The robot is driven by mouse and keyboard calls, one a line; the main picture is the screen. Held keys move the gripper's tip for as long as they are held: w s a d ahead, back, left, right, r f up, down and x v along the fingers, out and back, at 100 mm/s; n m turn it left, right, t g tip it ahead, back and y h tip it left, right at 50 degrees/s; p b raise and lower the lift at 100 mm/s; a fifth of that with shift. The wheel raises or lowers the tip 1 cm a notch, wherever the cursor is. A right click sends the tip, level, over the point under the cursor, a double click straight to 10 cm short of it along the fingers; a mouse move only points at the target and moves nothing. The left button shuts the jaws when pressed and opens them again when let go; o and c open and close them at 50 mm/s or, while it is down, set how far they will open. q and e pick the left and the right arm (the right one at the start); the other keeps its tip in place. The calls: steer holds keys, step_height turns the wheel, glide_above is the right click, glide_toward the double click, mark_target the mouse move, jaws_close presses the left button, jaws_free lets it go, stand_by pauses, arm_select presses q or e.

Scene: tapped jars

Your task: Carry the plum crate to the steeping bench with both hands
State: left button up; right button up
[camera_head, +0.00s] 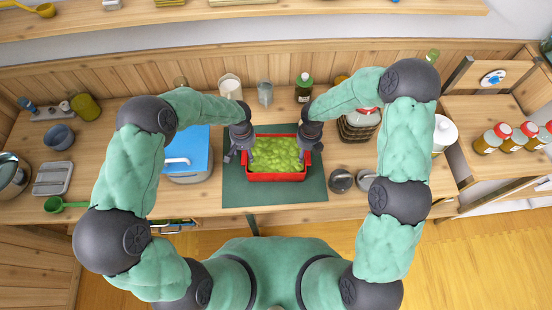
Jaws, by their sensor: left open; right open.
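A red crate (275,177) full of green plums (275,155) sits on a dark green mat (236,193) on the wooden bench (205,208), in the middle of the head view. My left gripper (238,152) is open at the crate's left side. My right gripper (308,150) is open at the crate's right side. Both point down, close to the crate's side walls. I cannot tell whether the fingers touch the crate, and the forearms hide parts of its far corners.
A container with a blue lid (187,150) stands left of the mat. Two dark round metal things (341,180) lie to its right. Bottles and jars, including a dark green bottle (304,88), stand behind.

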arm_select(q)
steer(key=shift+f, duration=1)
arm_select(e)
steer(key=shift+f, duration=0.95)
arm_select(q)
jaws_close()
arm_select(e)
jaws_close()
arm_select(q)
steer(key=shift+r, duration=0.1)
arm_select(e)
steer(key=shift+r, duration=0.1)
